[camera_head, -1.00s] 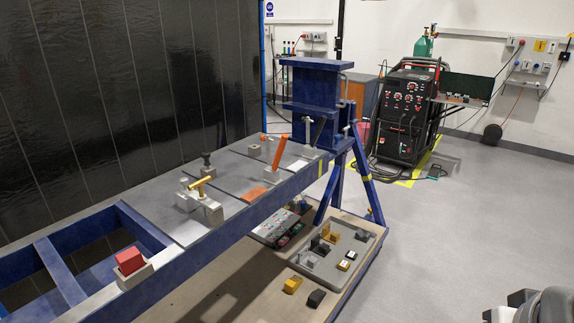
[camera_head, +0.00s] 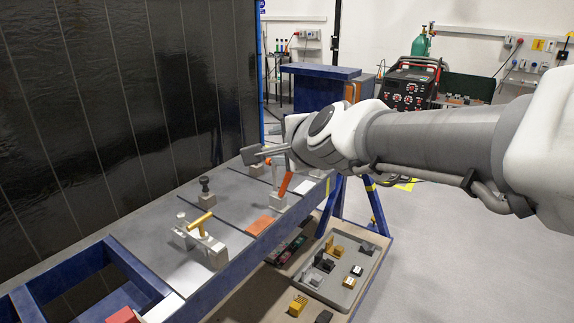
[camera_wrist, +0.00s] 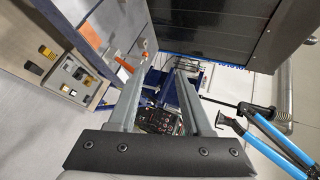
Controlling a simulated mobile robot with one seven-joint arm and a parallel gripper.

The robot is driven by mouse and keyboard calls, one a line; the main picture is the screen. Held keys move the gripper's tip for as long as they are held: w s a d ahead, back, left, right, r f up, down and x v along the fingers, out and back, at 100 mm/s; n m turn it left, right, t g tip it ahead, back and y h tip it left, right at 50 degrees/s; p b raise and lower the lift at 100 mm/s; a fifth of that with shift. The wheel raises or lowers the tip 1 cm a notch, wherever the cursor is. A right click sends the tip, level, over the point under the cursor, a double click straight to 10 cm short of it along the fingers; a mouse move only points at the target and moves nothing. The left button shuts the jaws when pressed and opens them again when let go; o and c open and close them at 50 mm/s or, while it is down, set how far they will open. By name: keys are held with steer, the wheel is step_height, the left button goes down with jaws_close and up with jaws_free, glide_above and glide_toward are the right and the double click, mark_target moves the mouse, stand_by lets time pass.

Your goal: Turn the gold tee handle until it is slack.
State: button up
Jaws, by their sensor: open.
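The gold tee handle (camera_head: 201,222) sits on a pale grey clamp block (camera_head: 217,252) on the jig's grey plate, left of centre in the head view. Its bar lies tilted across the clamp. My gripper (camera_head: 262,154) is open and empty. It is above the far part of the jig, well to the right of and beyond the tee handle. In the wrist view my gripper's two fingers (camera_wrist: 154,92) stand apart with nothing between them. I cannot make out the tee handle in the wrist view.
An orange lever (camera_head: 285,184) and a black knob (camera_head: 204,184) stand up from the jig plate. A red block (camera_head: 123,316) is at the near end. A tray (camera_head: 346,291) of small parts lies below on the lower shelf. A dark curtain (camera_head: 100,110) stands behind the jig.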

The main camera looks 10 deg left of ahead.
steer(key=w+a+r+m+t+p, duration=0.2)
steer(key=w+a+m, duration=0.5)
steer(key=a, duration=0.4)
steer(key=m+t+h+p, duration=0.1)
steer(key=m+h, duration=0.2)
steer(key=m, duration=0.6)
glide_above(202, 221)
steer(key=w+d, duration=0.2)
steer(key=w, duration=0.1)
step_height(202, 221, down, 4)
steer(key=s+a+f+m+g+h+p, duration=0.1)
steer(key=s+a+f+m+h+p, duration=0.1)
steer(key=s+a+f+m+h, duration=0.4)
steer(key=s+a+f+m+g+h+p, duration=0.1)
steer(key=s+a+f+m+h, duration=0.1)
steer(key=s+f+m, duration=0.65)
steer(key=p+x, duration=0.1)
steer(key=x, duration=0.4)
steer(key=p+x, duration=0.2)
steer(key=x, duration=0.4)
steer(key=p+x, duration=0.2)
steer(key=x, duration=0.3)
steer(key=shift+w+d+f, duration=0.1)
steer(key=shift+d+f, duration=0.3)
steer(key=shift+d, duration=0.1)
jaws_close()
